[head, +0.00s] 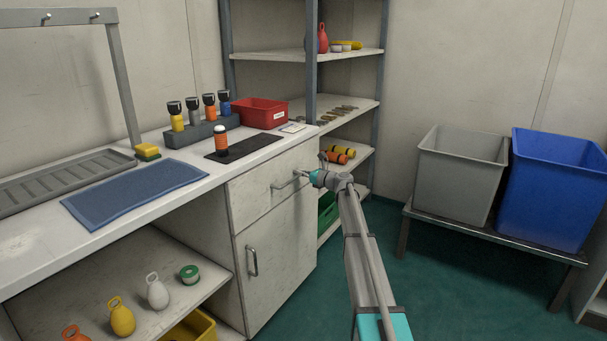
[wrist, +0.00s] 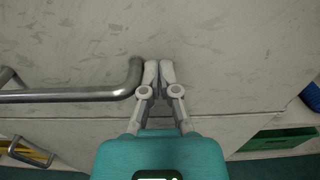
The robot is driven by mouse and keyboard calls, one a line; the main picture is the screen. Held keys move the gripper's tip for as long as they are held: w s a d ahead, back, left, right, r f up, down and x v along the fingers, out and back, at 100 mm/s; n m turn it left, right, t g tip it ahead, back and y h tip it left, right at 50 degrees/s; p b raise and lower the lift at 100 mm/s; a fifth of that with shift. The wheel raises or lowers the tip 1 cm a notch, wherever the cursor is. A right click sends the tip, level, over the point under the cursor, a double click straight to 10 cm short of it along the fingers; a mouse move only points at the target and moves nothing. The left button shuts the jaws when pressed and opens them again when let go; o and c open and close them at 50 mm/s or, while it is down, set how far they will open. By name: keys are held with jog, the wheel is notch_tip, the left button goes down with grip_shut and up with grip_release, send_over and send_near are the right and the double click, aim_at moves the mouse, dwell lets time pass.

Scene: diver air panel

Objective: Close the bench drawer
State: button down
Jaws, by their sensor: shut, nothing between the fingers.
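The bench drawer (head: 252,200) is the pale top front under the white worktop. Its front looks about flush with the cabinet door below, though I cannot tell if a small gap is left. Its metal bar handle (head: 284,184) also shows in the wrist view (wrist: 70,95). My gripper (head: 301,173) is shut and empty at the drawer front, just right of the handle's right end. In the wrist view its fingertips (wrist: 159,66) are together against or very close to the drawer face (wrist: 235,60); contact is not certain.
The cabinet door (head: 280,255) below has its own handle (head: 252,262). A shelf rack (head: 313,90) stands behind my arm. A grey bin (head: 460,175) and a blue bin (head: 555,190) stand on a low stand at right. Green floor between is clear.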

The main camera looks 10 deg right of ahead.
jog(key=shift+w+a+r, duration=0.1)
jog(key=shift+w+a, duration=0.15)
jog(key=shift+w, duration=0.25)
jog(key=v, duration=0.9)
dwell(0.4)
